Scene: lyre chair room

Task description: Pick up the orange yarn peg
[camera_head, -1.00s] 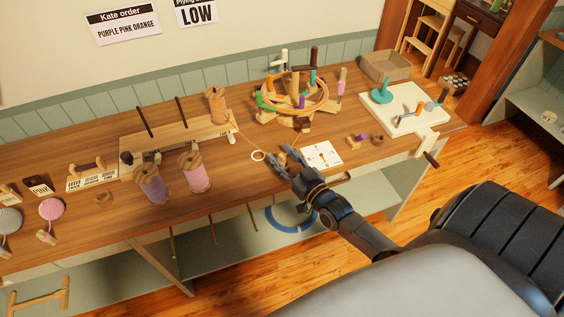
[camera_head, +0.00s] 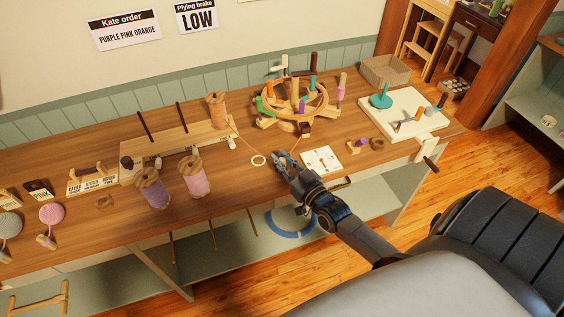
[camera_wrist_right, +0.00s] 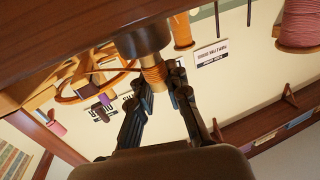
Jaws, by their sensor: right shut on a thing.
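The peg has a pale wooden end and a wide dark brown end close to the table. In the head view the gripper hides most of this peg. A thin orange strand runs from the orange bobbin (camera_head: 217,108) toward the gripper area. My left gripper is not in view.
A round wooden wheel with coloured pegs (camera_head: 268,110) stands behind the gripper. Purple (camera_head: 152,190) and pink (camera_head: 195,178) bobbins stand further left. A white board (camera_head: 420,126) is at the right.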

